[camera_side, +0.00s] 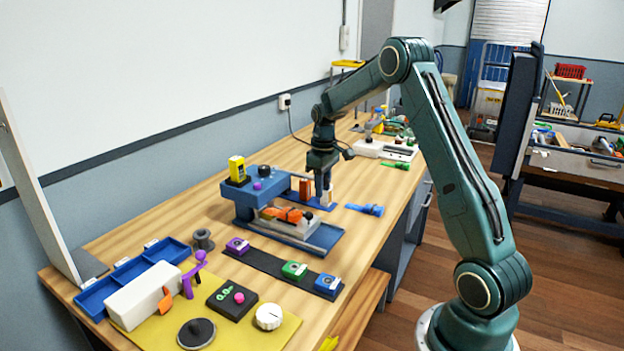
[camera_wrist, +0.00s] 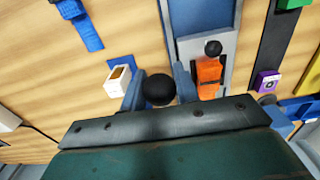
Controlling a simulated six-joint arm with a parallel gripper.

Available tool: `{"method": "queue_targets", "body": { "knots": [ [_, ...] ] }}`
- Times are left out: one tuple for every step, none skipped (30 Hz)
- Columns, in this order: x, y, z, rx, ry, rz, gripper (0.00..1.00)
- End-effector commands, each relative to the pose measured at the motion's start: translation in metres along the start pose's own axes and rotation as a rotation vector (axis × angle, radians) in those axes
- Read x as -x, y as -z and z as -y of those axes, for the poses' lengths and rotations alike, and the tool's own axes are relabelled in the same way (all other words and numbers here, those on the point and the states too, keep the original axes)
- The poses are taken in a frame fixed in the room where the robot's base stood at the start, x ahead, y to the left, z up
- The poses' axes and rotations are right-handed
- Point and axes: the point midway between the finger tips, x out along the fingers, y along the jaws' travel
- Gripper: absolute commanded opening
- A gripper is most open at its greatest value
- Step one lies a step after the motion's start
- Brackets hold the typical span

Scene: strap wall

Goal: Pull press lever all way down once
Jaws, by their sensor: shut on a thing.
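The blue press (camera_side: 262,190) stands on the wooden bench, with an orange piece (camera_side: 283,214) in the grey bed at its front. My gripper (camera_side: 323,188) points down at the back right of the press. In the wrist view, a black ball knob (camera_wrist: 160,90) sits between my two fingers (camera_wrist: 158,88), which are shut on it.
A white hollow block (camera_wrist: 118,82) stands close left of my fingers. A blue clip (camera_side: 365,209) lies to the right on the bench. A dark strip with purple, green and blue blocks (camera_side: 283,268) lies in front, beside a yellow mat (camera_side: 150,334) with several items.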

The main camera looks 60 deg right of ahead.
Motion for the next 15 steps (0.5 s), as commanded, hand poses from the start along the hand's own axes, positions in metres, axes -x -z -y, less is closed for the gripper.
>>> {"method": "queue_targets", "body": {
  "knots": [
    [0.0, -0.001, 0.0, -0.002, 0.002, 0.003, 0.18],
    [0.0, -0.001, 0.0, -0.002, 0.002, 0.004, 0.18],
    [0.0, -0.001, 0.0, -0.002, 0.002, 0.004, 0.18],
    [0.0, -0.001, 0.0, -0.002, 0.002, 0.004, 0.18],
    [0.001, -0.001, 0.0, -0.002, 0.002, 0.004, 0.18],
    [0.002, -0.001, 0.0, -0.003, 0.002, 0.004, 0.18],
    [0.003, -0.001, 0.0, -0.003, 0.002, 0.004, 0.18],
    [0.004, -0.001, 0.0, -0.003, 0.002, 0.004, 0.18],
    [0.006, 0.0, 0.0, -0.003, 0.001, 0.003, 0.18],
    [0.008, 0.0, 0.0, -0.003, 0.001, 0.003, 0.18],
    [0.01, 0.001, -0.001, -0.003, 0.0, 0.002, 0.18],
    [0.013, 0.001, 0.0, -0.003, 0.0, 0.002, 0.18],
    [0.015, 0.001, 0.0, -0.003, 0.0, 0.002, 0.18],
    [0.018, 0.002, 0.0, -0.003, 0.0, 0.002, 0.18],
    [0.021, 0.002, 0.0, -0.002, 0.0, 0.001, 0.18]
  ]
}}
